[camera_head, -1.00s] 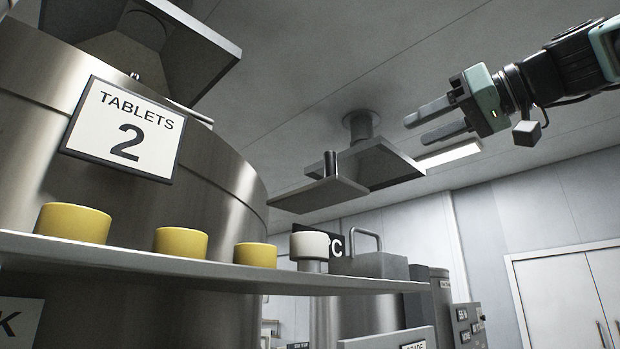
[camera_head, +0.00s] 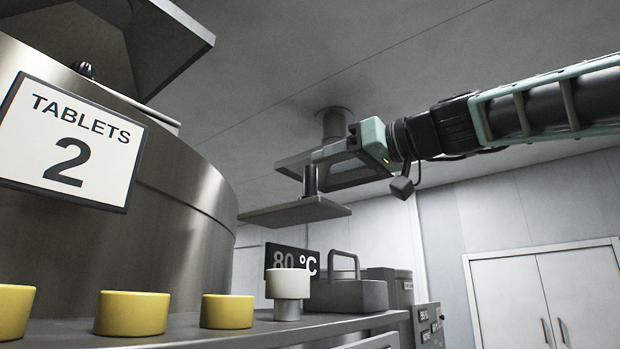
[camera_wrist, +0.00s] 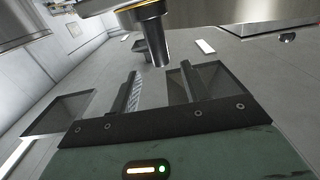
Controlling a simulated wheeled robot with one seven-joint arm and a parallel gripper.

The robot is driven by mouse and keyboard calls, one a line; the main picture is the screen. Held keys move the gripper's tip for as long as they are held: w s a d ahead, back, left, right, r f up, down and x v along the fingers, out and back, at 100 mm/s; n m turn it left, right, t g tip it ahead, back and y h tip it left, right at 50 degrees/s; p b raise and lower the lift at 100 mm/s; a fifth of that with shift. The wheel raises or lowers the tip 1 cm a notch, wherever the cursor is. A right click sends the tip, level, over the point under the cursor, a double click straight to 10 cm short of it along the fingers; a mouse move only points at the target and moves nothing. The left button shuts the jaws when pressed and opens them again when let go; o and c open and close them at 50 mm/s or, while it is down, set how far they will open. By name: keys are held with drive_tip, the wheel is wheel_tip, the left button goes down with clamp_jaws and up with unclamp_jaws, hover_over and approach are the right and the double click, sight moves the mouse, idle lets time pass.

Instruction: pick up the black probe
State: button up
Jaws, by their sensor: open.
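A dark upright cylinder, which looks like the black probe (camera_head: 310,180), stands on a flat grey plate (camera_head: 292,212) in the middle of the head view. My gripper (camera_head: 312,163) reaches in from the right, with its fingers pointing left beside the cylinder's upper part. The fingers blend with the grey ceiling fixture behind them. In the wrist view my gripper (camera_wrist: 159,68) is open and empty. A dark cylinder, probably the probe (camera_wrist: 154,48), shows just beyond the fingertips, roughly in line with the gap. I cannot tell whether the fingers touch it.
A large steel drum with a "TABLETS 2" sign (camera_head: 66,146) fills the left. Yellow discs (camera_head: 131,314), a white-topped cylinder (camera_head: 289,286) and a grey handled box (camera_head: 345,296) stand on a shelf below. An 80 °C display (camera_head: 290,259) is behind. White doors (camera_head: 560,300) are at the right.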

sight(316, 168)
drive_tip(key=p+x, duration=0.3)
drive_tip(key=x, duration=0.2)
drive_tip(key=shift+a+f+p, duration=0.1)
drive_tip(key=shift+f+p, duration=0.05)
drive_tip(key=shift+p, duration=0.25)
drive_tip(key=shift+w+a+f, duration=0.15)
clamp_jaws()
